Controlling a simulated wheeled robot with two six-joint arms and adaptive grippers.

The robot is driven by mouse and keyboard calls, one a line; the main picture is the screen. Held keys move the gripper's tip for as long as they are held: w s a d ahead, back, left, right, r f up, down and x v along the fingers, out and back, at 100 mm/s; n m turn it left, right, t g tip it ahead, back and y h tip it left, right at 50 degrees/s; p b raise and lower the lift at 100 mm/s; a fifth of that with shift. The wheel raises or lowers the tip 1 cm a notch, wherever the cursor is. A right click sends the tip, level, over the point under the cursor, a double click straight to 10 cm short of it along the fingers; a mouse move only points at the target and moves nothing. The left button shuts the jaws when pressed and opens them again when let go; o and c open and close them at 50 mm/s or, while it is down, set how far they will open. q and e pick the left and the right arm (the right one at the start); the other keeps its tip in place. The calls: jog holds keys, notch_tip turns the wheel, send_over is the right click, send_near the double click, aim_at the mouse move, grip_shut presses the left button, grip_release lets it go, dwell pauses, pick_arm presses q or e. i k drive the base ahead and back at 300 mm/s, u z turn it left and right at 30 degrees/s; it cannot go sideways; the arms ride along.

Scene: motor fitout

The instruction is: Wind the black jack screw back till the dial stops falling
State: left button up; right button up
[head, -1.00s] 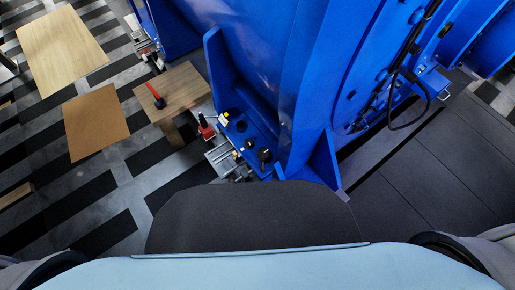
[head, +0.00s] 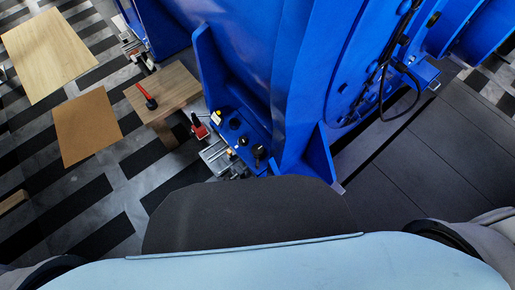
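In the head view the big blue motor housing (head: 270,50) fills the upper middle. At its lower left foot is a blue ledge with dark round knobs or bolt heads, one a black knob (head: 258,152) that may be the black jack screw; I cannot tell for sure. A small red block with a black top (head: 199,127) stands beside the foot, perhaps the dial's base; no dial face can be read. Grey metal fixture parts (head: 222,160) sit just below it. Neither of my grippers is in view.
A small wooden stool or table (head: 178,88) with a red-handled tool (head: 147,95) on it stands left of the foot. A brown board (head: 86,126) and a pale wooden panel (head: 48,54) lie farther left. Dark decking (head: 430,165) is at right. A black cable (head: 408,105) loops off the housing.

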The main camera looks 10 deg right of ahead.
aim_at(258, 150)
jog(key=z, duration=2.7)
jog(key=k, duration=0.7)
jog(key=u, duration=1.5)
jog(key=i, duration=0.5)
jog(key=u, duration=0.05)
